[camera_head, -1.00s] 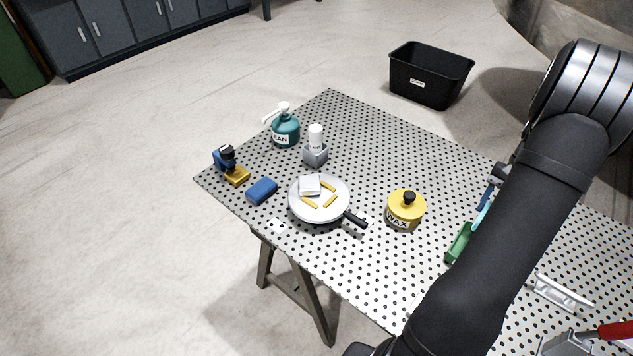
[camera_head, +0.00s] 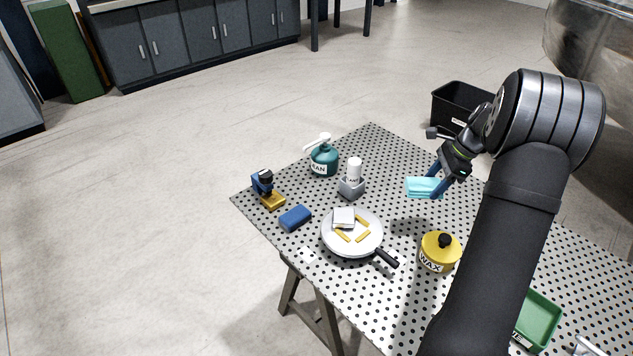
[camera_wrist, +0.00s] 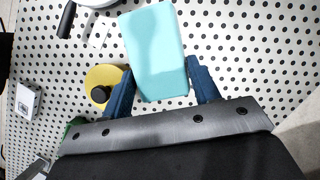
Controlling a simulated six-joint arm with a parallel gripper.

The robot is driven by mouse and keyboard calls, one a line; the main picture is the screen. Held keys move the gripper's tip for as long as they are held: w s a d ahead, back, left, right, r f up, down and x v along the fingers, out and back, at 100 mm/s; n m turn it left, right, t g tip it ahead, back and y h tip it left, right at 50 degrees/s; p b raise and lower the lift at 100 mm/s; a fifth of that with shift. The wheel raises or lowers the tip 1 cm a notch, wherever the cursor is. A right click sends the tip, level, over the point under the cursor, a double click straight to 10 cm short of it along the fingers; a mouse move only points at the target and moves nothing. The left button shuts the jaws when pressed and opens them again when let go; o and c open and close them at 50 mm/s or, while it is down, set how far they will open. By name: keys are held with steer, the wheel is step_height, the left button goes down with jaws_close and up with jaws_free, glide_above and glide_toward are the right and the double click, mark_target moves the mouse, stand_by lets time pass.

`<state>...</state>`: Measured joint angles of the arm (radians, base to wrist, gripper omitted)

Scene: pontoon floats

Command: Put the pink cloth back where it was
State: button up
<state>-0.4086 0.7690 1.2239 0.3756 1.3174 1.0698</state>
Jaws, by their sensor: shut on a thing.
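My gripper (camera_head: 432,182) is shut on a turquoise folded cloth or block (camera_head: 420,187) and holds it above the perforated table, right of the grey holder with the white bottle. In the wrist view the turquoise thing (camera_wrist: 154,45) sits between the two blue fingers of my gripper (camera_wrist: 160,82) and sticks out beyond them. I see no pink cloth in either view.
A green tray (camera_head: 552,322) lies near the lower right. A yellow wax tin (camera_head: 440,262), a pan (camera_head: 364,243) with pieces in it, a blue block (camera_head: 295,217), a teal pump bottle (camera_head: 323,166) and a white bottle (camera_head: 354,168) stand on the table (camera_head: 397,160). A black bin (camera_head: 450,108) is on the floor behind.

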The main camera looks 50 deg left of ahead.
steer(key=s+a+r+m+t+y, duration=0.15)
steer(key=s+a+m, duration=0.35)
steer(key=s+a, duration=0.65)
steer(key=s+a+r+m+t, duration=0.15)
steer(key=s+a+m, duration=0.4)
steer(key=a, duration=1.15)
steer(key=shift+n, duration=0.75)
steer(key=f, duration=0.4)
steer(key=s+f, duration=0.1)
steer(key=f, duration=0.9)
steer(key=shift+s+d, duration=0.1)
steer(key=shift+s, duration=0.2)
steer(key=w+a, duration=0.2)
steer(key=a, duration=0.1)
steer(key=shift+a, duration=0.2)
steer(key=shift+w+a, duration=0.5)
steer(key=shift+a, duration=0.35)
steer(key=shift+w+a, duration=0.45)
steer(key=shift+a, duration=0.35)
steer(key=shift+w+a+f, duration=0.15)
steer(key=shift+a, duration=0.05)
steer(key=shift+f, duration=0.45)
steer(key=shift+f, duration=0.1)
